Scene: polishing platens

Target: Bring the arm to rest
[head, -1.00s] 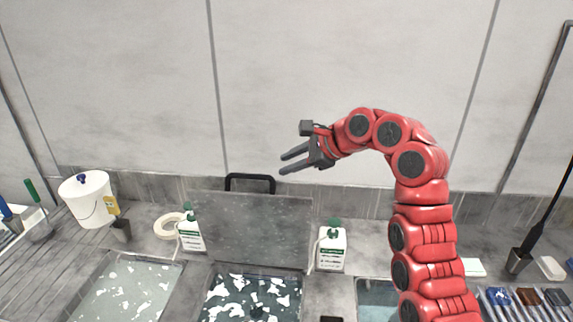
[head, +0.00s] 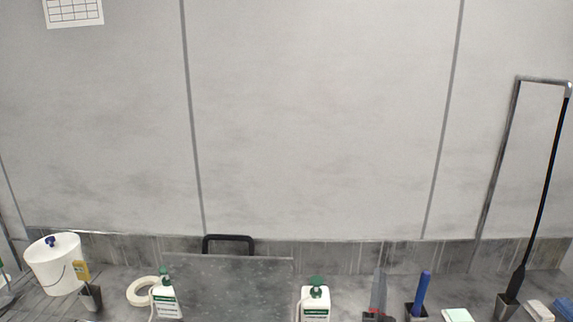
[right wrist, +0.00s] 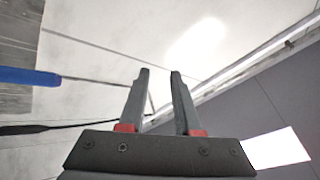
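My right gripper (head: 379,275) shows small at the lower edge of the head view, grey fingers pointing up with red at their base. In the right wrist view its two fingers (right wrist: 160,72) stand apart with nothing between them, so it is open and empty. Most of the right arm is out of the head view, below its lower edge. My left gripper is not in view.
A white bucket (head: 55,265) stands left. Right of my gripper are a blue-handled tool (head: 421,290) and a tall black rod (head: 542,200). A blue handle shows in the wrist view (right wrist: 30,76).

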